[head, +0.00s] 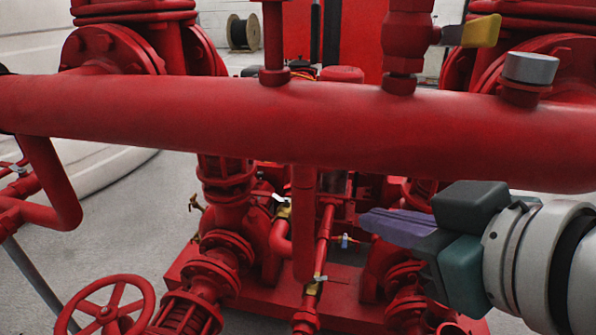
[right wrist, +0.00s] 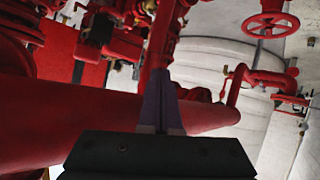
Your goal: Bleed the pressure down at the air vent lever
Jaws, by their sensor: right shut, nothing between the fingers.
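A yellow-tipped lever (head: 481,31) sticks out to the right from a red valve (head: 407,42) on top of the thick horizontal red pipe (head: 250,120); I take it for the air vent lever. My right gripper (head: 372,222) has purple fingers and comes in from the right. It appears below the pipe and the lever in the head view, pointing left. Its fingers are shut and empty. The closed fingers (right wrist: 160,82) also show in the right wrist view, with the pipe (right wrist: 70,120) beyond them. I cannot make out the lever there. My left gripper is not in view.
A grey-capped fitting (head: 530,68) stands on the pipe right of the lever. A red handwheel (head: 105,308) is at the lower left. Red flanged pipework fills the space below the pipe. Grey floor (head: 120,235) shows at the left.

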